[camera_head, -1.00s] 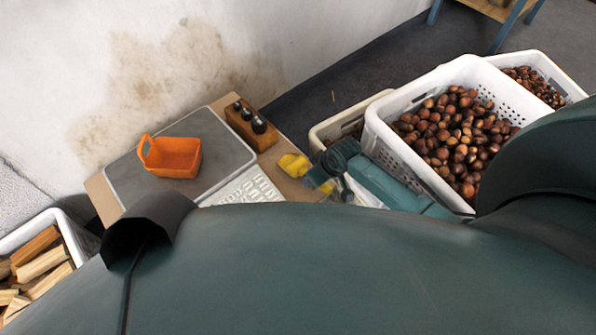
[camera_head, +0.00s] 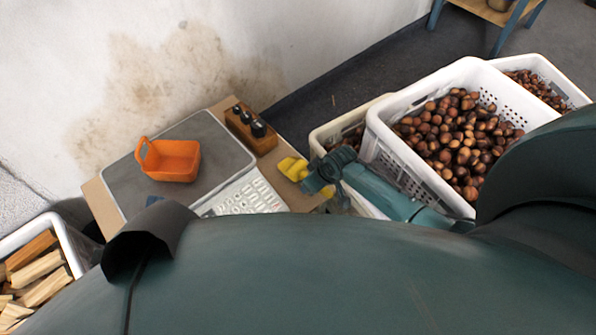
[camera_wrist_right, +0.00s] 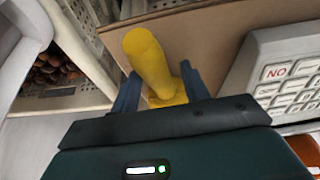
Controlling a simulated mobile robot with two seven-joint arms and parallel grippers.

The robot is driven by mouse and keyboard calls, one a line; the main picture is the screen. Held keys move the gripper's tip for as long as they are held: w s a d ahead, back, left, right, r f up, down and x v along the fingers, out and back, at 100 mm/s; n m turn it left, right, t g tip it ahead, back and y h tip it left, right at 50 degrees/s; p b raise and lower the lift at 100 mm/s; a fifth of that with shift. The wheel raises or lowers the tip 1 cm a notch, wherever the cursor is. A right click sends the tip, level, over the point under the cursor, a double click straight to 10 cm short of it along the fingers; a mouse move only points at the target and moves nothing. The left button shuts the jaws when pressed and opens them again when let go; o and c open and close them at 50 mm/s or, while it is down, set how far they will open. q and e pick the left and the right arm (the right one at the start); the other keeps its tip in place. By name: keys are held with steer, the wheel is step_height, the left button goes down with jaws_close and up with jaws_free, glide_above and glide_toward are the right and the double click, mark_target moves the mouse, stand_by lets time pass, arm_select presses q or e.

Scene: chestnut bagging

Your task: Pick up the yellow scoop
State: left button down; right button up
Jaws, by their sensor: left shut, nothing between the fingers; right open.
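The yellow scoop (camera_head: 293,168) lies by the right edge of the board, beside the keypad. In the right wrist view its rounded yellow end (camera_wrist_right: 148,62) stands up between my fingers. My right gripper (camera_wrist_right: 158,88) is open, with one finger on each side of the scoop and not closed on it. In the head view my right arm reaches in from the right to the scoop, and its fingers are partly hidden. Of my left gripper, only a small dark tip (camera_head: 154,200) seems to show above my body; it is shut and empty.
An orange tray (camera_head: 168,160) sits on the grey scale plate (camera_head: 222,160), with a white keypad (camera_head: 245,198) in front. A wooden block with dark knobs (camera_head: 250,128) stands behind. White crates of chestnuts (camera_head: 385,150) crowd the right; a crate of wood (camera_head: 72,245) stands left.

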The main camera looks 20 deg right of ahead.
steer(key=shift+c, duration=0.3)
jaws_close()
stand_by(0.4)
